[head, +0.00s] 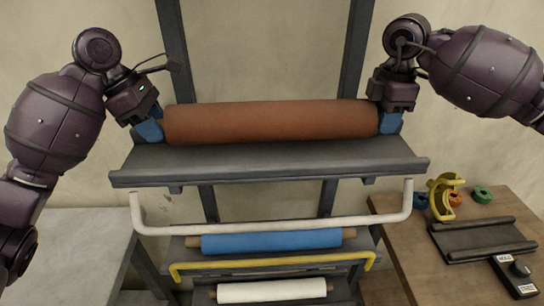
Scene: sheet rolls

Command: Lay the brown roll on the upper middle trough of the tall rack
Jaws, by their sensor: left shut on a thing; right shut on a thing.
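The brown roll (270,122) is level and runs left to right in the head view, above or at the back edge of the tall rack's dark top trough (270,158). I cannot tell whether it touches the trough. My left gripper (150,130) is shut on its left end and my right gripper (390,123) is shut on its right end. The blue fingers show at both ends. Lower on the rack, a blue roll (272,241) and a white roll (272,291) lie on lower levels. The roll hides part of the rack behind it.
A white bar (275,229) and a yellow bar (275,264) cross the rack's front. The wooden table (400,270) at right holds a yellow curved piece (442,195), small coloured rings, a dark tray (484,240) and a knob box (515,273). A grey table (75,250) stands at left.

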